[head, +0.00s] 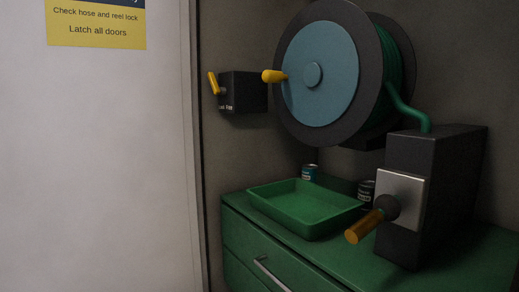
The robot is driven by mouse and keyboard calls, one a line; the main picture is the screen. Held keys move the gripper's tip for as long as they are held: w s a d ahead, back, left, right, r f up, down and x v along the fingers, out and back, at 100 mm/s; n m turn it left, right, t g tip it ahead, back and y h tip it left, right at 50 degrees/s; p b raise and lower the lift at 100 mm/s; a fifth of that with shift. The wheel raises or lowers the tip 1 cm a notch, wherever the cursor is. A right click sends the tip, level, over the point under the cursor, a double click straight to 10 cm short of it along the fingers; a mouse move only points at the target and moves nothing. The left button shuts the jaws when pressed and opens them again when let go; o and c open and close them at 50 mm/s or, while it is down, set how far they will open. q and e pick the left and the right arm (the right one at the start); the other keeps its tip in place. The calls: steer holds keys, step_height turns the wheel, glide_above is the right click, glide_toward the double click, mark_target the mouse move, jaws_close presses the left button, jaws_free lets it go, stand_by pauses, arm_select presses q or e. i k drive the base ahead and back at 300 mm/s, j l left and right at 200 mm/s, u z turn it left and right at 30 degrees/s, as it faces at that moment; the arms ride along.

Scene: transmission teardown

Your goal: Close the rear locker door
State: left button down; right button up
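In the head view a large pale panel (95,150) fills the left side and carries a yellow sign (97,28) reading "Check hose and reel lock" and "Latch all doors". I cannot tell whether this panel is the rear locker door. Its right edge stands beside a narrow grey vertical strip (193,150). No hinge or latch shows on the panel. Neither of my grippers is in view.
A green cabinet (240,240) with a drawer handle (270,272) stands at the lower right. On it are a green tray (300,228), two small cans and a dark box (430,160) with an orange-handled lever. A hose reel (320,75) and a yellow-levered box (242,92) are above.

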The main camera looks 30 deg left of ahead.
mark_target(98, 186)
steer(key=k+j, duration=0.15)
steer(key=j, duration=0.25)
steer(key=k+j+z, duration=0.1)
steer(key=j, duration=0.3)
steer(key=k+j+z, duration=0.1)
steer(key=j, duration=0.3)
steer(key=k+j, duration=0.3)
steer(key=k+j+z, duration=0.15)
steer(key=j, duration=0.4)
steer(key=k+j+z, duration=0.2)
steer(key=j, duration=0.35)
steer(key=k+j+z, duration=0.15)
steer(key=k+j, duration=0.15)
steer(key=j, duration=0.2)
steer(key=k+j+z, duration=0.2)
steer(key=j, duration=0.25)
steer(key=k+j+z, duration=0.15)
steer(key=k+j, duration=0.2)
steer(key=j+z, duration=0.35)
steer(key=j, duration=1.55)
